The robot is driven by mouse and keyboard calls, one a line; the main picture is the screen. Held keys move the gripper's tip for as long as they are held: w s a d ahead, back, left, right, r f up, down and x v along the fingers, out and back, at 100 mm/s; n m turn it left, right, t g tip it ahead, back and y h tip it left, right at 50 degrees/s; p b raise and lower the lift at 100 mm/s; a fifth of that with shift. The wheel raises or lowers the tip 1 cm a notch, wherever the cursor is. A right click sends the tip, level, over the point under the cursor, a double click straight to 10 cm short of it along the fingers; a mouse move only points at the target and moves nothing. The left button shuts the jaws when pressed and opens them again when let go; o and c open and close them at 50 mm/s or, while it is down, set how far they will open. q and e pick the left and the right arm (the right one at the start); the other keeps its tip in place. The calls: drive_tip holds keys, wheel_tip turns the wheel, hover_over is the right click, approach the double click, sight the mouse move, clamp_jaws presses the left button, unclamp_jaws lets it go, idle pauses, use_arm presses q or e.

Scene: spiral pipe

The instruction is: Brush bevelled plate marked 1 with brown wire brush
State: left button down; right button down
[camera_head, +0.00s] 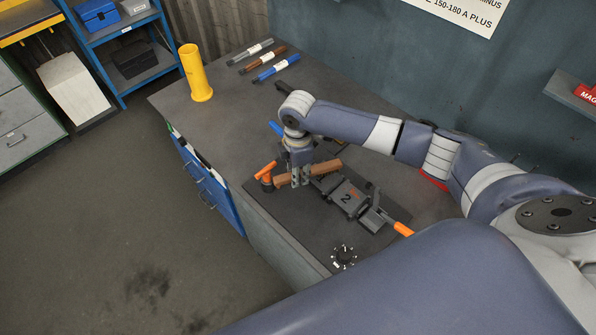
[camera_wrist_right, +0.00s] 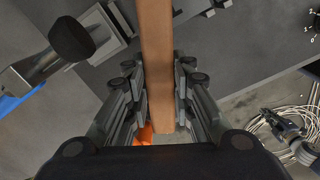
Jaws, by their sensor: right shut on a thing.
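My right gripper (camera_head: 301,183) is shut on the brown wire brush (camera_head: 322,170). In the right wrist view the brush's brown wooden handle (camera_wrist_right: 157,60) runs between the two fingers. Its bristles cannot be made out. The gripper holds the brush low over the dark work mat, beside a dark grey plate marked 2 (camera_head: 347,198). No plate marked 1 can be read; the gripper and brush cover part of that area. My left gripper is not in view.
Orange-handled clamps (camera_head: 266,172) flank the plates. A round black dial-like piece (camera_head: 343,256) lies near the mat's front edge. A yellow cylinder (camera_head: 195,75) and several marked rods (camera_head: 277,68) stand or lie at the bench's back.

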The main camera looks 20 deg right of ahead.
drive_tip(key=shift+f, duration=0.3)
drive_tip(key=shift+s+d+r+p, duration=0.1)
drive_tip(key=shift+s+p, duration=0.25)
drive_tip(key=shift+p, duration=0.05)
drive_tip(key=shift+s+d+p, duration=0.3)
drive_tip(key=shift+s+p, duration=0.45)
drive_tip(key=shift+s, duration=0.05)
drive_tip(key=shift+w+a+b, duration=0.15)
drive_tip(key=shift+w+b, duration=0.15)
drive_tip(key=shift+w, duration=0.05)
drive_tip(key=shift+w+a+b, duration=0.3)
drive_tip(key=shift+w+b, duration=0.05)
drive_tip(key=shift+w, duration=0.55)
drive_tip(key=shift+w, duration=0.1)
